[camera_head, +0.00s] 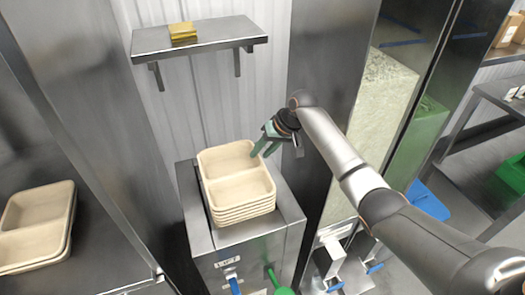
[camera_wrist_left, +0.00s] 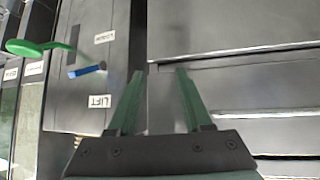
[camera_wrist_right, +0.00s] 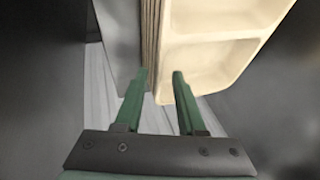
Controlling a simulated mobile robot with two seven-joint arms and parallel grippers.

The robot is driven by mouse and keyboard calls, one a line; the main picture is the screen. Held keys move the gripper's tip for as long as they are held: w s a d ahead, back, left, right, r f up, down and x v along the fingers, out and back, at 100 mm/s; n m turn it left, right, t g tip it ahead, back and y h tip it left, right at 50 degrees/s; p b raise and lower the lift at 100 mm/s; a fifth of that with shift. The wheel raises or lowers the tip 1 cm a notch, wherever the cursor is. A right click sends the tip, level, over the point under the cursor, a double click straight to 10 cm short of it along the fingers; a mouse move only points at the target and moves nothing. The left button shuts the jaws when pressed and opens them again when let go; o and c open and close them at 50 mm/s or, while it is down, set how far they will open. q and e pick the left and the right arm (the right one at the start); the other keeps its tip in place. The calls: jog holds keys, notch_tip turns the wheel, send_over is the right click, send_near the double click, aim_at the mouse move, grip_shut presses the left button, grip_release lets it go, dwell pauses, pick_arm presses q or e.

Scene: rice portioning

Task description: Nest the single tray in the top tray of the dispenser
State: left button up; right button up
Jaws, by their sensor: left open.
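A stack of several beige two-compartment trays (camera_head: 238,208) stands in the metal dispenser (camera_head: 196,222). The top tray (camera_head: 233,175) lies on the stack; I cannot tell whether it is fully nested. My right gripper (camera_head: 262,150) is at this tray's far right rim, with one finger inside and one outside. In the right wrist view the gripper (camera_wrist_right: 160,75) is open, with a gap beside the stack edge (camera_wrist_right: 152,40). My left gripper (camera_wrist_left: 160,72) is open and empty in the left wrist view, near the dispenser's front with its LIFT label (camera_wrist_left: 98,101).
More beige trays (camera_head: 38,215) sit on the metal counter at the left. A wall shelf (camera_head: 200,40) with a yellow block (camera_head: 183,31) hangs behind the dispenser. A blue handle (camera_head: 235,286) and a green round-ended part (camera_head: 283,290) stick out at the dispenser's front.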

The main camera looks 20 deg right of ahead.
jog(key=s+a+r, duration=0.4)
jog(key=s+r, duration=0.9)
jog(key=shift+s+a+b, duration=0.15)
jog(key=shift+s+b, duration=0.05)
jog(key=shift+b, duration=0.15)
dwell(0.4)
